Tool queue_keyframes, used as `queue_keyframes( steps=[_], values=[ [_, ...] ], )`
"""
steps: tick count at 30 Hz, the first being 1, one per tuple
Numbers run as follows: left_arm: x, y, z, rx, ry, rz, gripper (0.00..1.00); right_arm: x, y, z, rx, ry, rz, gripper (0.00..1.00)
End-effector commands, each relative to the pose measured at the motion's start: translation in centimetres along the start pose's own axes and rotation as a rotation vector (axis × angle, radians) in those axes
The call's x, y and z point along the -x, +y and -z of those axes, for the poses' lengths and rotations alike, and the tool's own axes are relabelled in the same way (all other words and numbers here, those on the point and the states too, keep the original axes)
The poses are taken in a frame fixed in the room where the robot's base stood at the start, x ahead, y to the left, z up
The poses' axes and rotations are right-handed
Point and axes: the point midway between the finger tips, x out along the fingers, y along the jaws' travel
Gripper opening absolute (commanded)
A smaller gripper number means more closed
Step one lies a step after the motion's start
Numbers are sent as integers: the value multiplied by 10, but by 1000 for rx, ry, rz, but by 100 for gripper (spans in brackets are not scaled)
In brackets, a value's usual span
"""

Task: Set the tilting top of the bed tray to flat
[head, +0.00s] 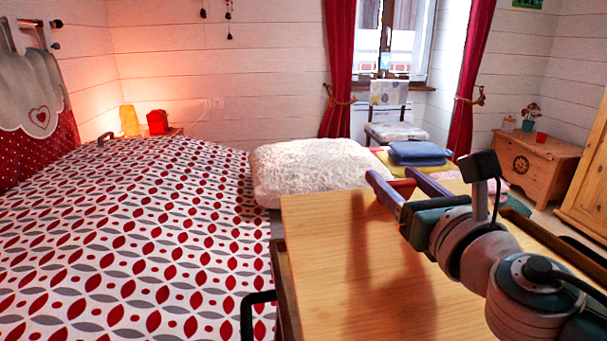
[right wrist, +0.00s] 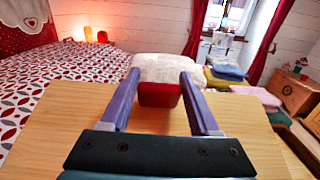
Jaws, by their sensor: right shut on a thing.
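The bed tray's light wooden top (head: 345,270) fills the lower right of the head view and lies below my gripper in the right wrist view (right wrist: 60,130). A darker side of the tray (head: 284,285) shows along its left edge, with a black handle (head: 247,312). I cannot tell the top's exact tilt. My right gripper (head: 402,186) is over the far edge of the top, its purple fingers shut on a red block (right wrist: 160,94) at that edge. How the block joins the top is hidden. My left gripper is not in view.
The bed (head: 130,235) with a red, grey and white patterned cover lies left of the tray. A fluffy white cushion (head: 310,168) lies just beyond the top. Folded blue cloths (head: 418,153), a chair (head: 392,125) and a wooden chest (head: 533,165) stand farther back.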

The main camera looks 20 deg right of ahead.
Motion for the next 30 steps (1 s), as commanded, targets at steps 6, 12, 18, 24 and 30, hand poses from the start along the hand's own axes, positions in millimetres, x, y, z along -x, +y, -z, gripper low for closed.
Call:
queue_keyframes(
  steps=[6,12,18,24,30],
  values=[
    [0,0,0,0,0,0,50,0,0,0,0,0,0,13],
    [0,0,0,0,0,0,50,0,0,0,0,0,0,0],
    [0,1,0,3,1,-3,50,0,0,0,1,0,-1,0],
    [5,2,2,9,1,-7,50,-2,0,3,1,22,0,0],
    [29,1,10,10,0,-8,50,-8,0,36,1,171,1,0]
  ],
)
